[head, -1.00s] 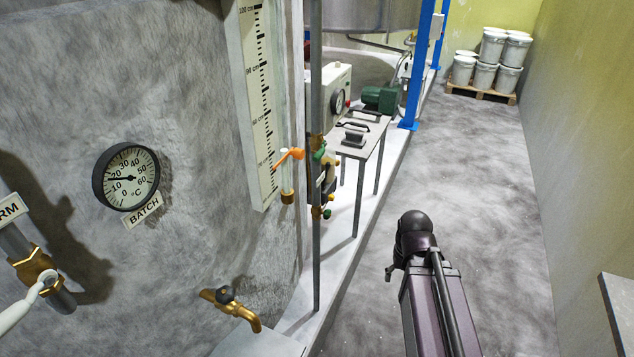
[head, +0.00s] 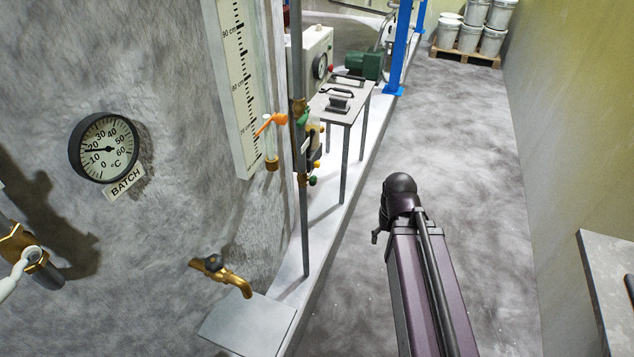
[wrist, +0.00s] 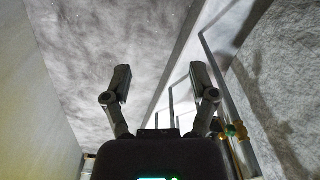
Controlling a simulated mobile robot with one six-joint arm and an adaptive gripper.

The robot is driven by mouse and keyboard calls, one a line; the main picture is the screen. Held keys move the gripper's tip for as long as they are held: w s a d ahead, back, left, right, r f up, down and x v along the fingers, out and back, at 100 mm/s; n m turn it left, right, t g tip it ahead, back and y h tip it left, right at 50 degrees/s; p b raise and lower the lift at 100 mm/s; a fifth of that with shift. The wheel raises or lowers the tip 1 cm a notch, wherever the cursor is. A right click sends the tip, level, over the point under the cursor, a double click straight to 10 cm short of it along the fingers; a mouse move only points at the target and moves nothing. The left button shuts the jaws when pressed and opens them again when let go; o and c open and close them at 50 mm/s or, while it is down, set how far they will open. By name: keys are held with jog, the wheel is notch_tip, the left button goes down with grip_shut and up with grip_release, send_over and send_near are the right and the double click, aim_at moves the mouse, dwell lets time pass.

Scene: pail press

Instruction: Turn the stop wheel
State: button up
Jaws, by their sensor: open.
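No part that I can surely name as the stop wheel shows. A brass tap (head: 236,281) with a small dark knob (head: 213,263) sticks out low on the grey tank wall; I cannot tell whether this knob is the wheel. In the wrist view my gripper (wrist: 160,88) is open, with its two dark fingers wide apart and nothing between them. In the head view my dark purple arm stands over the floor to the right of the tank, apart from the tap; the fingers cannot be made out there.
A temperature dial (head: 105,148) and a level scale (head: 238,80) are on the tank. A metal table (head: 355,105) and a blue post (head: 402,60) stand beyond. White pails (head: 469,38) sit on a pallet at the back. A grey slab (head: 608,290) juts in at right. The floor (head: 460,150) between is clear.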

jog(key=shift+o, duration=0.6)
jog(key=w+a+f+n+t+y+b, duration=0.1)
jog(key=w+a+f+n+y+b, duration=0.35)
jog(key=w+b, duration=0.25)
jog(key=w+a+f+n+t+y+b, duration=0.1)
jog(key=w+a+f+n+y+b, duration=0.3)
jog(key=w+b, duration=0.35)
jog(key=w+a+f+n+t+y+b, duration=0.1)
jog(key=w+n+t+y+b, duration=0.1)
jog(key=w+y+b, duration=0.2)
jog(key=w+a+f+n+t+y+b, duration=0.1)
jog(key=w+n+t+y+b, duration=0.1)
jog(key=w+b, duration=0.8)
jog(key=shift+w+a+n+y, duration=0.3)
jog(key=shift+w+n+y, duration=0.4)
jog(key=shift+y, duration=0.55)
jog(key=shift+a, duration=0.15)
